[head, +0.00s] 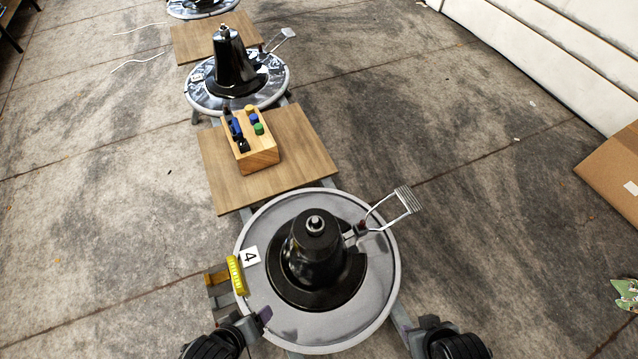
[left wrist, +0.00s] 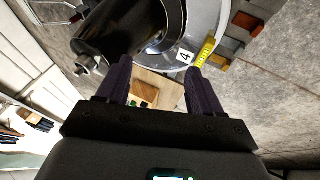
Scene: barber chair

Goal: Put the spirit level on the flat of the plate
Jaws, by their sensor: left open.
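The yellow spirit level (head: 237,275) is at the left edge of the round grey plate (head: 370,295), by the white "4" label; I cannot tell whether it lies on the rim or just beside it. It also shows in the left wrist view (left wrist: 205,51), beyond one finger. A black conical pedestal (head: 315,250) stands in the plate's middle. My left gripper (head: 258,322) is over the plate's lower left edge, below the level in the picture, open and empty, with both fingers apart in the wrist view (left wrist: 160,70). My right gripper (head: 408,326) is at the plate's lower right; its fingers are unclear.
An orange block (head: 216,278) and grey blocks sit just outside the plate by the level. A metal footrest (head: 405,200) sticks out at the upper right. Behind are a wooden board (head: 220,185) with a tool box (head: 255,155) and another plate with a pedestal.

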